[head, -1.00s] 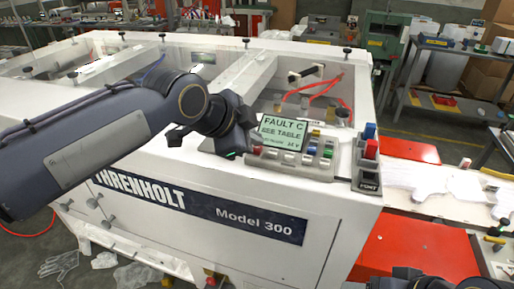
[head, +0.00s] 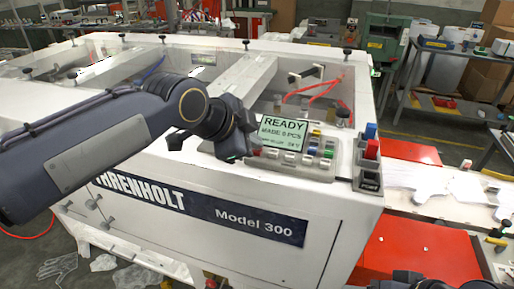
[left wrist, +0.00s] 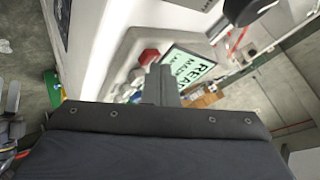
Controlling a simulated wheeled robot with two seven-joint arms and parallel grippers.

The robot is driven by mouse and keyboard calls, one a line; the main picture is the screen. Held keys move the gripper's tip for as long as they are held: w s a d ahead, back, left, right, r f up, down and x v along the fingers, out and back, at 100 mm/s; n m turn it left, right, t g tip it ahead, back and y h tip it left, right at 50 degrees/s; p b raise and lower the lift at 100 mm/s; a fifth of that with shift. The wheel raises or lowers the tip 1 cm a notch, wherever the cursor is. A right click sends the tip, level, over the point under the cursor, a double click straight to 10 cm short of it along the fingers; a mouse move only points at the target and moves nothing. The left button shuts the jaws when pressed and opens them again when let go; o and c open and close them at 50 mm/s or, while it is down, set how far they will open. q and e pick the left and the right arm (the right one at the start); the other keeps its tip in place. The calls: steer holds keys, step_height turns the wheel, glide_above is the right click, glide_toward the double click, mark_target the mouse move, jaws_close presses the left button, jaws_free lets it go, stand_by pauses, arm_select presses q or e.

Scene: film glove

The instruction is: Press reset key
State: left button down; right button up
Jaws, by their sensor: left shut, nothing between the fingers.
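The control panel (head: 284,164) sits on top of the white Model 300 machine (head: 222,188). Its green display (head: 283,134) reads "READY" and "MADE 0 PCS". Below and right of the display are several small coloured keys (head: 312,150); I cannot read their labels. My left gripper (head: 243,152) is shut and empty, at the panel's left end beside a red key (head: 258,152). In the left wrist view, its fingers (left wrist: 161,84) point toward the red key (left wrist: 148,57) and display (left wrist: 187,68). Whether the fingertips touch the key is hidden.
White glove-shaped sheets (head: 447,187) lie on the table at right. A shelf unit (head: 440,100) stands behind.

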arm_select(q)
steer(key=shift+r+p, duration=0.7)
steer(key=shift+r, duration=0.1)
step_height(320, 180, up, 5)
steer(key=p, duration=0.4)
stand_by(0.5)
stand_by(0.3)
